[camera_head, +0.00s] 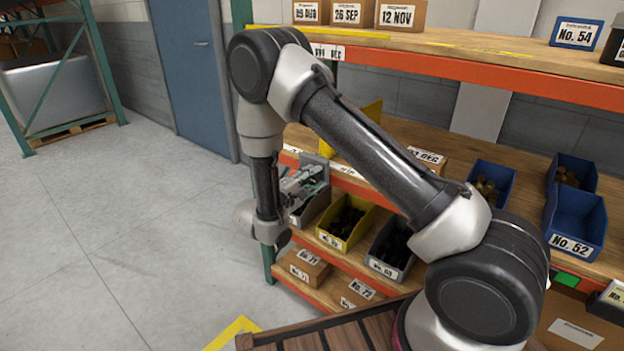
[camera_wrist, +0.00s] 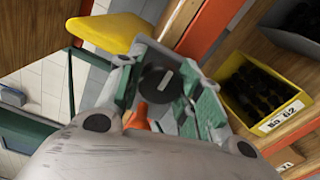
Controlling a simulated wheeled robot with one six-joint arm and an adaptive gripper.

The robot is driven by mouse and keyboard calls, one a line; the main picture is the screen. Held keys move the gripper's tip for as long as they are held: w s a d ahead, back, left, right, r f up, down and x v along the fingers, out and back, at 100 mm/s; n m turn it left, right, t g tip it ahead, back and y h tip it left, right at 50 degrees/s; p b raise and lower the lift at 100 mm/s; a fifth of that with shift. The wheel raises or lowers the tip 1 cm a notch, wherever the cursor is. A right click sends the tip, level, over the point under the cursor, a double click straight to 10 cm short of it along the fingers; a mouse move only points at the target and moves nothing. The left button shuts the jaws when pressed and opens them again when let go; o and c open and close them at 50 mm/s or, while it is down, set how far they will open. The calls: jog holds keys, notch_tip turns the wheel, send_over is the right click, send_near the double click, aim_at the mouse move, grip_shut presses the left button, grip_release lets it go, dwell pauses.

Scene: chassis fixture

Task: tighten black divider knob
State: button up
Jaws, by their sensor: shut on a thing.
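The black divider knob (camera_wrist: 157,84) is a round dark disc with a pale line across its face, in the middle of the wrist view. My gripper (camera_wrist: 165,92) has its green-grey fingers on both sides of it and is shut on it. A yellow divider panel (camera_wrist: 106,32) lies just beyond, at the upper left of the wrist view. In the head view my gripper (camera_head: 308,182) is at the left end of the shelf, by a grey bracket (camera_head: 318,166) below the yellow panel (camera_head: 366,122). The knob cannot be made out there.
An orange shelf beam (camera_wrist: 212,28) runs close by. A yellow bin (camera_head: 346,222) of dark parts and a dark bin (camera_head: 392,247) stand right of my gripper. A blue bin (camera_head: 576,222) is farther right. The floor (camera_head: 120,235) to the left is clear.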

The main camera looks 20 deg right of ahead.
jog(key=shift+m, duration=0.4)
jog(key=o, duration=0.8)
jog(key=v, duration=1.2)
